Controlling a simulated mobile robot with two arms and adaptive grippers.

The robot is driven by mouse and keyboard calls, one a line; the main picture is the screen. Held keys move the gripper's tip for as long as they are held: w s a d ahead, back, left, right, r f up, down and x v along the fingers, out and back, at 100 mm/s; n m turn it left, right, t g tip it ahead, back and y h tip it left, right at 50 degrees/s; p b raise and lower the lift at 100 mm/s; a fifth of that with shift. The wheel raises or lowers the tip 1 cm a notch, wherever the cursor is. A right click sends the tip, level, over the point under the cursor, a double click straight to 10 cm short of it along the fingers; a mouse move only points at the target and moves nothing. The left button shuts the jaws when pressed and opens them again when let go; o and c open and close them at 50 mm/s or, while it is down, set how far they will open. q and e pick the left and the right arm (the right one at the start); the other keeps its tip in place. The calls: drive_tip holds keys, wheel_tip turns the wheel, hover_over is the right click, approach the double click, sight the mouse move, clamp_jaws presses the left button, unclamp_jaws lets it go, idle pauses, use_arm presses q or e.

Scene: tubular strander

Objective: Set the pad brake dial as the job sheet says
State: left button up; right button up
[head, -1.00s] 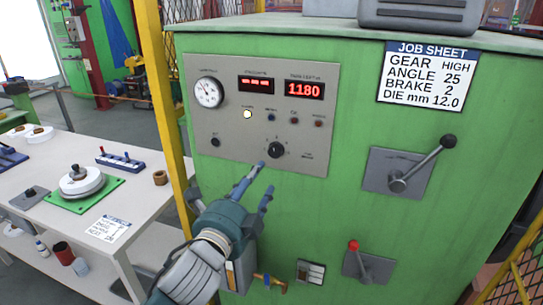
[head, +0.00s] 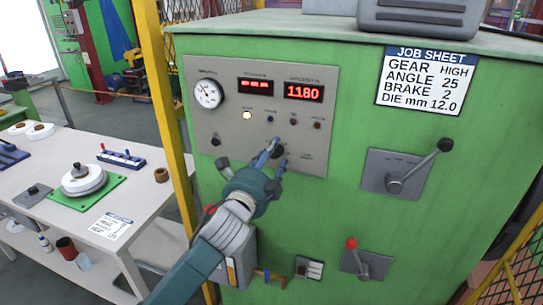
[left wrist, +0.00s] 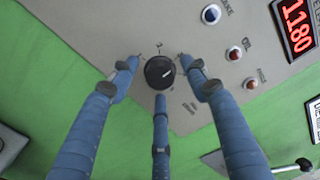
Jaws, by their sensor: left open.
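The pad brake dial is a round black knob (left wrist: 159,72) low on the grey control panel (head: 235,125); in the head view my fingers mostly cover it. My left gripper (head: 271,155) is at the panel in front of the knob. In the left wrist view its three blue fingers (left wrist: 162,85) are open around the knob, two at its sides and one below, with small gaps showing. A pale pointer mark on the knob slants up to the right. The job sheet (head: 425,80) reads gear HIGH, angle 25, brake 2, die mm 12.0. My right gripper is not in view.
Levers stand at right (head: 408,172) and below (head: 362,260). A yellow post (head: 165,100) and a white table (head: 60,165) are at left.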

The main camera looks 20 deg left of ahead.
use_arm(q)
drive_tip(key=c, duration=1.1)
drive_tip(key=shift+c, duration=0.2)
drive_tip(key=n+p, duration=0.1)
drive_tip(key=n, duration=0.3)
drive_tip(key=shift+n, duration=0.3)
drive_tip(key=n+p, duration=0.1)
drive_tip(key=n, duration=0.3)
drive_tip(key=shift+n+p, duration=0.35)
drive_tip(key=shift+n, duration=0.25)
